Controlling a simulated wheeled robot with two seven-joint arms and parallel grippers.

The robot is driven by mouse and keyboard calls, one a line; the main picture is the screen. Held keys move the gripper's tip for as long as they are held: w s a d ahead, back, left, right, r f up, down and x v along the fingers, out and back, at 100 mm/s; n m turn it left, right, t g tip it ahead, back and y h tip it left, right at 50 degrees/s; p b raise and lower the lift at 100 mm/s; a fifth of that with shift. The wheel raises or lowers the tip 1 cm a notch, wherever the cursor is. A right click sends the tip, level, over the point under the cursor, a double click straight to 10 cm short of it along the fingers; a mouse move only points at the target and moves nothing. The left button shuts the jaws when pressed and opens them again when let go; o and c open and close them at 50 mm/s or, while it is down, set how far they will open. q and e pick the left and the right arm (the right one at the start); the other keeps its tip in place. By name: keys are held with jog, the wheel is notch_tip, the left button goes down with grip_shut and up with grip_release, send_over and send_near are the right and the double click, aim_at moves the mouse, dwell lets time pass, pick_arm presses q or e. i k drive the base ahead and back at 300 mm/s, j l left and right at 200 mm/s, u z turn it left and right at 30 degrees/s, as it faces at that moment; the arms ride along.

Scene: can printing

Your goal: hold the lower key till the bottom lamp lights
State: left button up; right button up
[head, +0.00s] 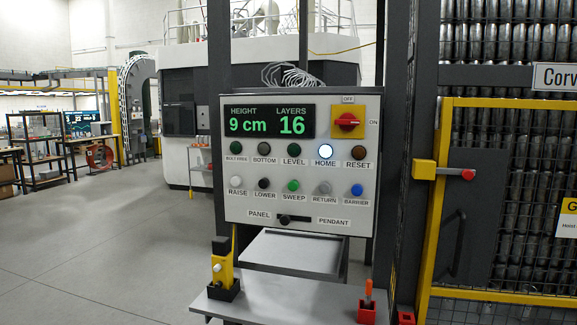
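The control panel (300,218) stands upright in the middle of the head view. Its black LOWER key (264,184) is in the lower row, between the white RAISE key (236,182) and the green SWEEP key (293,185). The BOTTOM lamp (265,149) above it is dark grey and unlit. The HOME lamp (325,149) glows white. The display (268,122) reads HEIGHT 9 cm and LAYERS 16. Neither of my grippers is in view, and nothing touches the keys.
A red rotary switch (348,122) sits top right on the panel, and a PANEL/PENDANT selector (285,219) below the keys. A grey shelf (290,308) below carries a yellow device (222,271) and an orange-handled item (368,290). A yellow-framed mesh gate (500,103) stands right. Left floor is clear.

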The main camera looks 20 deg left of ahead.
aim_at(263, 183)
jog(key=u, duration=1.65)
jog(key=i+l, duration=0.55)
jog(key=i, duration=0.3)
jog(key=i+l, duration=0.3)
jog(key=i, duration=0.1)
